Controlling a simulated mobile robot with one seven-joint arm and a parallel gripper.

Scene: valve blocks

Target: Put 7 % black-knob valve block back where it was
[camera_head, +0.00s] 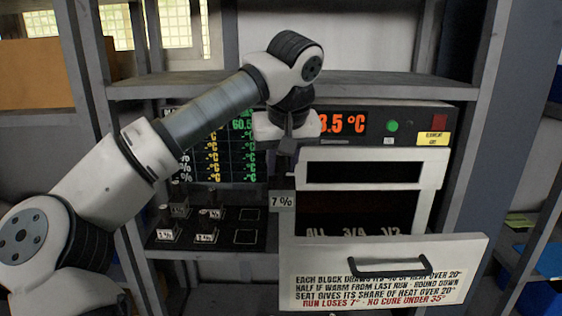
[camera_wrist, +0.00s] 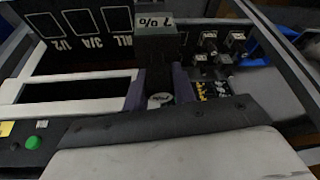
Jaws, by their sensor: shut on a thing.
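My gripper (camera_head: 286,165) is shut on the 7 % valve block (camera_head: 283,201), a dark block with a pale "7 %" label. It hangs in the air between the dark tray (camera_head: 195,246) and the open drawer (camera_head: 385,275). In the wrist view the block (camera_wrist: 155,45) sits between the fingers, its label upside down; its knob is not clear. The tray carries several other labelled blocks (camera_head: 166,235) on its left and middle. Two outlined squares at its right, a front one (camera_head: 246,237) and a back one (camera_head: 250,213), look empty.
The drawer's seats (camera_wrist: 82,22) are marked ALL, 3/4 and 1/2, and look empty in the wrist view. The machine has an orange display (camera_head: 342,123), a green button (camera_head: 392,126) and a lettered screen (camera_head: 215,150) behind the tray. A shelf (camera_head: 390,87) runs above; uprights stand on both sides.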

